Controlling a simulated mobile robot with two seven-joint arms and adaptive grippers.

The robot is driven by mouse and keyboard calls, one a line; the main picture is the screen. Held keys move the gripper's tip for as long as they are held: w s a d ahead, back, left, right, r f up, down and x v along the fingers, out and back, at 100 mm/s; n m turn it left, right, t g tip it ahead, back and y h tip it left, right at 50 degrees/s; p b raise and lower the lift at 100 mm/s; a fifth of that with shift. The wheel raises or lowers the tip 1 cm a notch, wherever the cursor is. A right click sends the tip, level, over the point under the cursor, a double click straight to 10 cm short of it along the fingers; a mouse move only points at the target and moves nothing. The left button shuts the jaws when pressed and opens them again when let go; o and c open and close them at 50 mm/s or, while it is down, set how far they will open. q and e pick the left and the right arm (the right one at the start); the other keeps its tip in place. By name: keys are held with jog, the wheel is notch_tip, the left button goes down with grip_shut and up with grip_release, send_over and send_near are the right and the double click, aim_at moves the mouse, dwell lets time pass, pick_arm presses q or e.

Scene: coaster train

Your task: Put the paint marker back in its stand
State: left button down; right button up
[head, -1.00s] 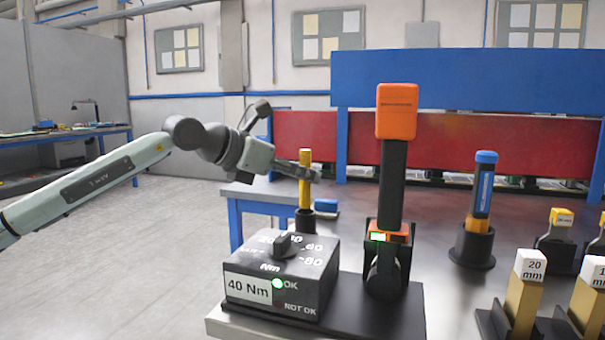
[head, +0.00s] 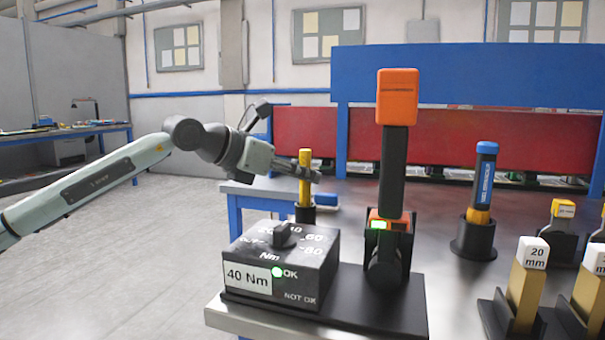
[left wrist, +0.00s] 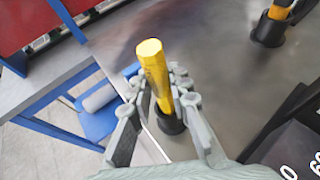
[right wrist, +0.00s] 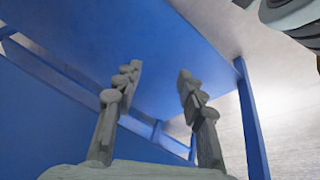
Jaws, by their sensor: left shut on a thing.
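The yellow paint marker (head: 304,167) stands upright at the far left part of the table. My left gripper (head: 306,173) is shut on it from the side, with its yellow end above the fingers. In the left wrist view the marker (left wrist: 152,58) runs down between the fingers (left wrist: 163,98) toward its black stand (left wrist: 170,121). The stand (head: 304,214) shows below the marker in the head view, and the marker's lower end appears within its mouth; how deep is hidden. My right gripper (right wrist: 152,90) is open and empty, close to blue metalwork.
A torque tester (head: 280,262) with an orange-and-black tool (head: 394,150) stands in front. A blue-capped tool (head: 483,182) sits in a black cup (head: 473,240) to the right. Several gauge blocks stand at the right edge. Bare tabletop (head: 430,210) lies between.

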pick_arm(q)
jog(key=shift+f+b, duration=0.55)
jog(key=shift+f, duration=0.1)
pick_arm(e)
jog(key=shift+w+a+r+t, duration=0.1)
jog(key=shift+a+r+t, duration=0.15)
jog(key=shift+r, duration=0.3)
jog(key=shift+w+a+r+t, duration=0.15)
jog(key=shift+r+t, duration=0.1)
jog(key=shift+r, duration=0.3)
jog(key=shift+f, duration=0.25)
pick_arm(q)
jog(key=c, duration=1.3)
grip_release()
jog(key=shift+c, duration=0.2)
